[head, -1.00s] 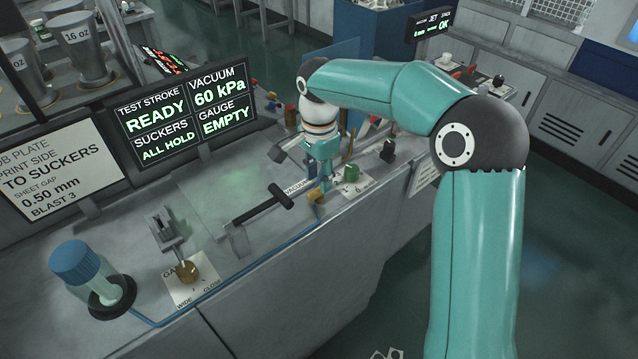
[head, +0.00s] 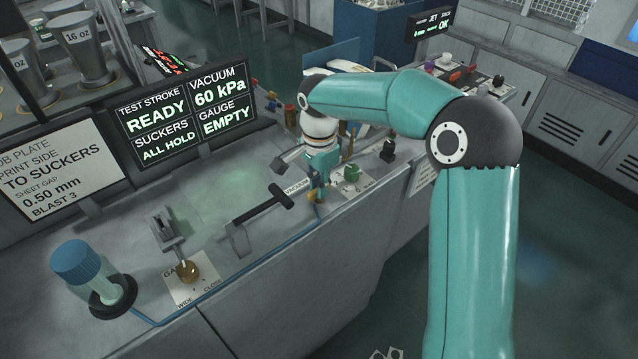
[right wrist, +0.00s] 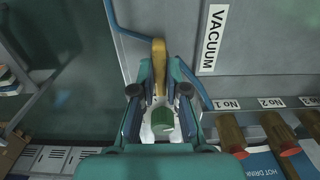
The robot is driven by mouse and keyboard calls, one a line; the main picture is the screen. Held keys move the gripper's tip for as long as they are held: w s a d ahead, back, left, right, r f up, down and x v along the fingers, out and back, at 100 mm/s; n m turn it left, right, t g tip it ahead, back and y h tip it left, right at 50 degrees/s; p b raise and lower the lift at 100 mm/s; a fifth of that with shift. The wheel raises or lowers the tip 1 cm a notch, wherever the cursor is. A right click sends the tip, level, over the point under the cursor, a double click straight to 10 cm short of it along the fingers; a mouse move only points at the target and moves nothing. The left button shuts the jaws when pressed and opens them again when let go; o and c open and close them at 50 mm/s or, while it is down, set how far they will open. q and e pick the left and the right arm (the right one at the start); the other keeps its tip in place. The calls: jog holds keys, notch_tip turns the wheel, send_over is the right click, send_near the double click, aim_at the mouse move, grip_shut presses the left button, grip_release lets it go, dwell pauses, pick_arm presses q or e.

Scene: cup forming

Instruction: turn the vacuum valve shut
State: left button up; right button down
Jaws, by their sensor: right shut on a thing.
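The vacuum valve's yellow handle (head: 314,197) is at the front edge of the grey bench, beside the VACUUM label. In the right wrist view the handle (right wrist: 158,58) stands between my fingertips, pointing away from the gripper. My right gripper (head: 317,183) comes down from above and is shut on this handle; it also shows in the right wrist view (right wrist: 159,78). The fingers hide part of the valve in the head view. The screen (head: 185,108) reads VACUUM 60 kPa, SUCKERS ALL HOLD, GAUGE EMPTY. My left gripper is not in view.
A green knob (head: 352,173) stands close to the right of the gripper. A black T-handled lever (head: 262,205) lies to its left. A brass gate knob (head: 187,270) and a blue-capped jar (head: 82,270) are at the left. A blue hose (head: 255,263) runs along the bench's front edge.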

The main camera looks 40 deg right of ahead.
jog(key=shift+n, duration=0.4)
jog(key=n, duration=0.3)
jog(key=shift+r+n, duration=0.1)
jog(key=shift+n, duration=0.2)
jog(key=n, duration=0.9)
jog(key=n+p, duration=0.1)
jog(key=n, duration=0.3)
jog(key=shift+n, duration=0.3)
jog(key=c, duration=1.2)
grip_release()
